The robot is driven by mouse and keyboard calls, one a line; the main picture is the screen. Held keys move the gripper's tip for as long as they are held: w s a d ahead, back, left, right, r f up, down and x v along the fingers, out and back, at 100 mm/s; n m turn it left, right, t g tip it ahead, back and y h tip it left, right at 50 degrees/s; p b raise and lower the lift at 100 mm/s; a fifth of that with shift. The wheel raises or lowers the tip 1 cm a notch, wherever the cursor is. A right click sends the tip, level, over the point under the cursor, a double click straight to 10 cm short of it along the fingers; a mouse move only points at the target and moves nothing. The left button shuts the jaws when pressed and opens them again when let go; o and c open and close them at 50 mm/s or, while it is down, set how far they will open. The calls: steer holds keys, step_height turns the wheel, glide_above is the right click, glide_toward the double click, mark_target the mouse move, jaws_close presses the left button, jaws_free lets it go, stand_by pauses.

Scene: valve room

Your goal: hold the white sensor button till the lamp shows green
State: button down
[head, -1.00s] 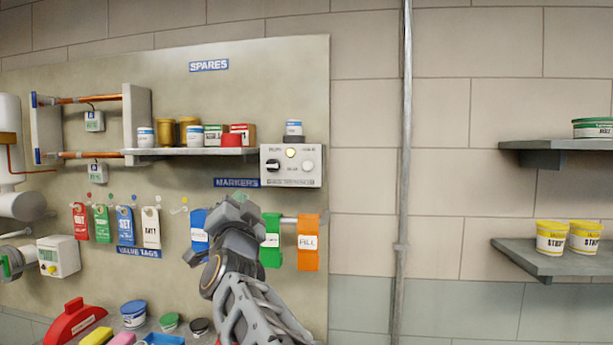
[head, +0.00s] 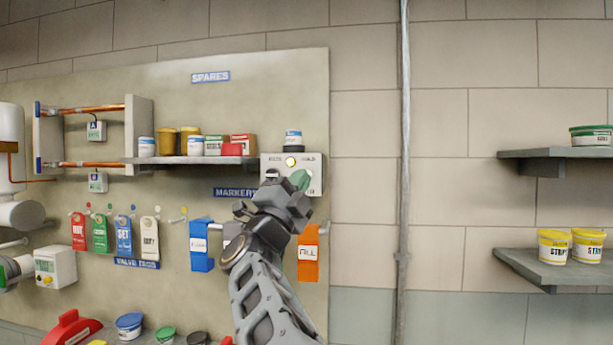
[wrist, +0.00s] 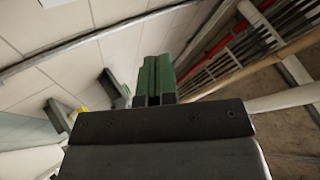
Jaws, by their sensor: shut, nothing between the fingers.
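The pale control box (head: 264,163) is fixed to the board right of the spares shelf. Its round lamp (head: 290,161) shows yellow, not green. The white sensor button on the right of the box is hidden behind my gripper (head: 301,180) in the head view. My gripper is shut and empty, its green fingertips in front of the right part of the box. I cannot tell whether they touch the button. In the wrist view the green fingers (wrist: 158,75) are together, and no button can be made out.
Blue (head: 201,245) and orange (head: 308,255) marker holders hang below. A vertical pipe (head: 404,200) runs to the right.

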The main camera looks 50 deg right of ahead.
steer(key=w+d+p, duration=0.2)
steer(key=w+d, duration=0.2)
steer(key=d, duration=0.3)
steer(key=shift+w+d+p, duration=0.15)
steer(key=shift+w+p, duration=0.05)
steer(key=shift+p, duration=0.2)
steer(key=shift+w+d, duration=0.1)
steer(key=shift+d, duration=0.05)
stand_by(1.9)
steer(key=shift+w+d, duration=0.15)
steer(key=shift+d, duration=0.05)
steer(key=shift+w+d, duration=0.25)
steer(key=shift+d, duration=0.15)
stand_by(0.9)
steer(key=shift+a+f+b, duration=0.1)
steer(key=shift+b, duration=0.25)
stand_by(1.2)
steer(key=shift+s+a+b, duration=0.5)
steer(key=shift+a+b, duration=0.05)
steer(key=shift+a, duration=0.15)
